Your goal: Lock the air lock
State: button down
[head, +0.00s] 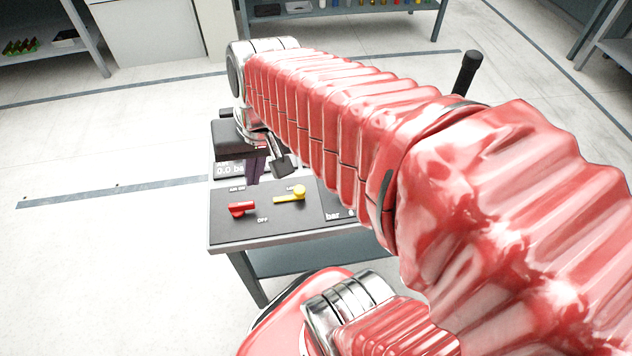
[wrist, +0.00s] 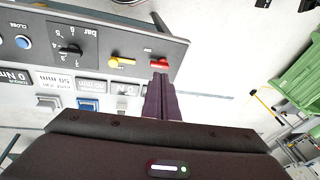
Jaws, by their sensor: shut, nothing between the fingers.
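A red lever (head: 241,208) sits on the dark panel of a small table, beside "AIR ON" and "OFF" lettering. It also shows in the wrist view (wrist: 159,64). A yellow lever (head: 290,195) sits to its right in the head view, with small lettering above it that is hard to read; it also shows in the wrist view (wrist: 122,61). My gripper (head: 255,172) is shut and empty, pointing down over the far part of the panel. In the wrist view the fingertips (wrist: 161,78) appear close to the red lever; I cannot tell whether they touch.
A display (head: 230,169) reads about 0.0 bar. The floor left of the table is clear.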

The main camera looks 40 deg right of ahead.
jog(key=s+d+f+m+t+y, duration=0.1)
jog(key=s+d+f+m+y, duration=0.1)
jog(key=d+f+m, duration=0.3)
jog(key=s+d+f+m+t+y, duration=0.1)
jog(key=s+d+f+m+y, duration=0.1)
jog(key=d+f+m, duration=0.3)
jog(key=s+d+f+m+t+y, duration=0.1)
jog(key=s+d+f+m, duration=0.1)
jog(key=d+f+m, duration=0.4)
jog(key=d+m, duration=0.5)
jog(key=d, duration=0.5)
jog(key=shift+d+y, duration=0.25)
jog(key=shift+y, duration=0.15)
jog(key=shift+f, duration=0.1)
jog(key=x, duration=1)
jog(key=shift+a, duration=0.1)
jog(key=shift+w+a, duration=1.05)
jog(key=shift+a, duration=0.05)
jog(key=shift+w+a, duration=0.3)
jog(key=shift+a, duration=0.05)
jog(key=shift+w, duration=0.1)
